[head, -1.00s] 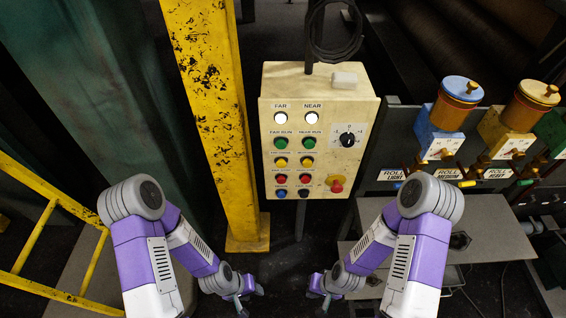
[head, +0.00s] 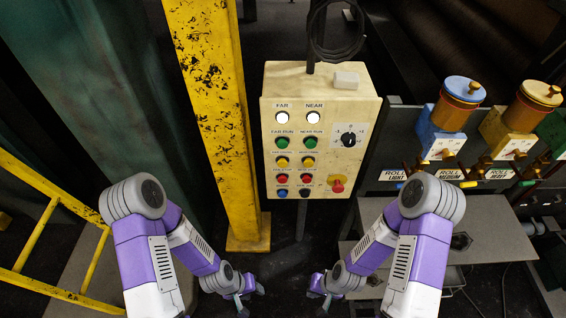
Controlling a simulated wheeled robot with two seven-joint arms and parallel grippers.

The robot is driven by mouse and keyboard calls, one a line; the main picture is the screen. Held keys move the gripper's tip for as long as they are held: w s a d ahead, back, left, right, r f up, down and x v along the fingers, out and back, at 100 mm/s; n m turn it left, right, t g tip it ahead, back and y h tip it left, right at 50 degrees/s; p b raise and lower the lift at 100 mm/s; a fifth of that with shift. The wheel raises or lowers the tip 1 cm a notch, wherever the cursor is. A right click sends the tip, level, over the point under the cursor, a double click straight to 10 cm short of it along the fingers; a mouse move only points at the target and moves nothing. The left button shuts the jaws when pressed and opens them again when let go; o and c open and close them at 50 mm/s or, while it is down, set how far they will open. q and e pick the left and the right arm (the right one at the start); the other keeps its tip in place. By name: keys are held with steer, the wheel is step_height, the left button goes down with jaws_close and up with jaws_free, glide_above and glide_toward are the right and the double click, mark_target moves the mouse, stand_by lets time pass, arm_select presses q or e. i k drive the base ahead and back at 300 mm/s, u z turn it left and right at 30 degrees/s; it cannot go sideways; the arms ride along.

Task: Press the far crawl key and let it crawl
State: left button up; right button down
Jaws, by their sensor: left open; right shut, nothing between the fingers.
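A cream control box (head: 356,116) faces me with two columns of controls, FAR on the left and NEAR on the right. The far column holds a lit white lamp (head: 282,118), a green FAR RUN key (head: 282,143), a yellow key (head: 282,162), a red key (head: 282,179) and a blue key (head: 282,193). The small labels below FAR RUN are too blurred to read, so I cannot tell which is the crawl key. My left gripper (head: 250,298) is open, low in front of the box. My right gripper (head: 321,299) is shut and empty. Neither touches the box.
The box also has a rotary dial (head: 348,140) and a red stop knob (head: 337,186). A scuffed yellow post (head: 212,110) stands left of the box. A grey table (head: 490,240) and several coloured roll units, one blue (head: 440,132), are at right. A yellow railing (head: 35,235) is at left.

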mark_target(282, 163)
steer(key=k, duration=1.35)
steer(key=u, duration=0.65)
steer(key=i, duration=1.5)
steer(key=z, duration=0.7)
